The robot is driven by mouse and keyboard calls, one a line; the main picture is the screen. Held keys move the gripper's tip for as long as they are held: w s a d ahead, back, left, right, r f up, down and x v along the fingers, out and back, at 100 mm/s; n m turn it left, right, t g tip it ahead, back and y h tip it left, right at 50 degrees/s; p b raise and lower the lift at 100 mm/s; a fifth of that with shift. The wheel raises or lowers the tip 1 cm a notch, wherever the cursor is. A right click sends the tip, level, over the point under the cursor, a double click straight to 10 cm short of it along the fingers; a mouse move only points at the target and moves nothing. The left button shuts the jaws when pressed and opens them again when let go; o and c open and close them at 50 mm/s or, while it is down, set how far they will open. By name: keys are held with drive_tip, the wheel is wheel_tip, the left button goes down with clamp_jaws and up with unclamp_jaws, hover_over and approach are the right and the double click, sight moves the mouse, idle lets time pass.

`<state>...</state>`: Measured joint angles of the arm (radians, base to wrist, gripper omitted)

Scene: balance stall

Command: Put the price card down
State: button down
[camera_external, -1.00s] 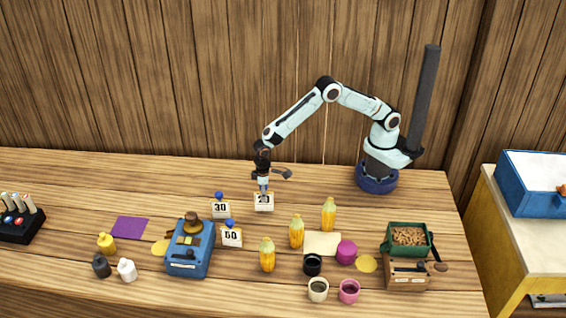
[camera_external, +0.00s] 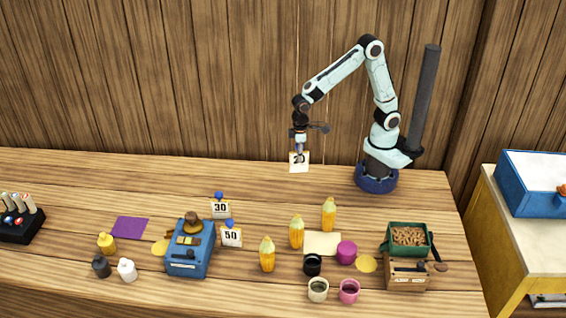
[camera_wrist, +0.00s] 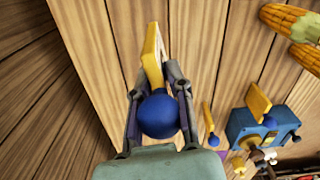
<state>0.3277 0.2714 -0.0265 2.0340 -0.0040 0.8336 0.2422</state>
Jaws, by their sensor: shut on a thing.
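A price card (camera_external: 299,164) with a dark number, partly hidden, hangs below my gripper (camera_external: 299,149) near the back of the table. In the wrist view my gripper (camera_wrist: 158,90) is shut on the card's blue knob (camera_wrist: 158,116), and the yellow-edged card (camera_wrist: 152,55) sticks out beyond the fingers. The card appears to be held in the air above the table. Two other price cards, "30" (camera_external: 220,210) and "50" (camera_external: 231,238), stand on the table to the left, each with a blue knob.
A blue scale (camera_external: 190,255) stands beside the standing cards. Several corn cobs (camera_external: 296,232), cups (camera_external: 318,289) and a green bin of nuts (camera_external: 408,237) are at centre and right. The table (camera_external: 270,190) between the cards and the back wall is clear.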

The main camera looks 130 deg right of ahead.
drive_tip(key=s+d+m, duration=0.2)
drive_tip(key=d, duration=0.6)
drive_tip(key=shift+w+d+f, duration=1.25)
drive_tip(key=shift+w+f, duration=0.55)
drive_tip(key=shift+f, duration=0.4)
drive_tip(key=shift+w+d+f, duration=1.3)
drive_tip(key=shift+w+f, duration=0.55)
drive_tip(key=shift+f, duration=0.4)
drive_tip(key=shift+w+d+f, duration=1.25)
drive_tip(key=shift+w+f, duration=0.55)
drive_tip(key=shift+f, duration=0.4)
drive_tip(key=shift+f, duration=0.1)
drive_tip(key=c, duration=1)
unclamp_jaws()
drive_tip(key=shift+c, duration=0.2)
